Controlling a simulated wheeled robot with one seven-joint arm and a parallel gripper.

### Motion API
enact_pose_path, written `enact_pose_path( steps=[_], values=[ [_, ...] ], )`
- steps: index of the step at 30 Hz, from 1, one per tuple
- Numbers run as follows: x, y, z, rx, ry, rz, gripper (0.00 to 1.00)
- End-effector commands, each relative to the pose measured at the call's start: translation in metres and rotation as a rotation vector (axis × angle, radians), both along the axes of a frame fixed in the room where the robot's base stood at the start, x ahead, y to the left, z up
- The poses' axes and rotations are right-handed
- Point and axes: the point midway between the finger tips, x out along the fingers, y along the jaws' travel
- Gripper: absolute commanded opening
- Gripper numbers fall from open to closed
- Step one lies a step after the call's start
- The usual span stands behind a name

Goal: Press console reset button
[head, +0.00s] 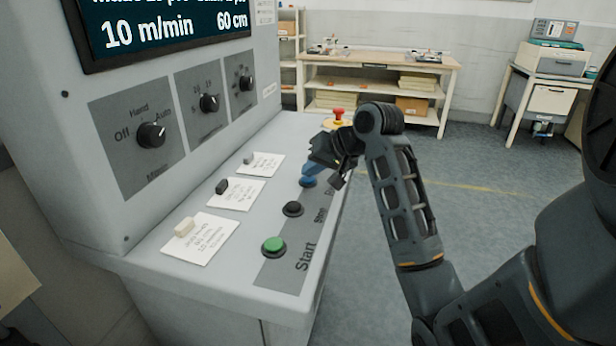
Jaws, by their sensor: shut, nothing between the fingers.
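The console (225,239) is a grey cabinet with a sloping ledge on the left. A row of buttons runs along its right edge: a green one (273,245) marked Start nearest, a black one (293,209) behind it, then a blue one (308,181). A red mushroom knob (338,114) stands at the far end. The blue button's label is mostly hidden by my arm, so I cannot read it. My gripper (311,172) is shut and empty, pointing down at the blue button. Its tips are at or just above the button; I cannot tell whether they touch.
Three note cards (201,238) with small blocks lie on the ledge. Rotary knobs (151,135) and a display (165,28) are on the upright panel. A workbench (378,62) and a printer table (552,75) stand at the back. The floor to the right is clear.

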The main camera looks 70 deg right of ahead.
Motion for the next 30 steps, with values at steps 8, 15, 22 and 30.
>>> enact_pose_path(
  steps=[8, 15, 22, 30],
  values=[
    [0.000, 0.001, 0.014, 0.002, 0.001, 0.000, 0.00],
    [0.000, 0.000, 0.015, 0.001, 0.000, 0.000, 0.00],
    [0.000, 0.000, 0.017, 0.001, 0.000, 0.001, 0.00],
    [0.000, 0.000, 0.039, 0.001, 0.000, 0.001, 0.00]
  ],
)
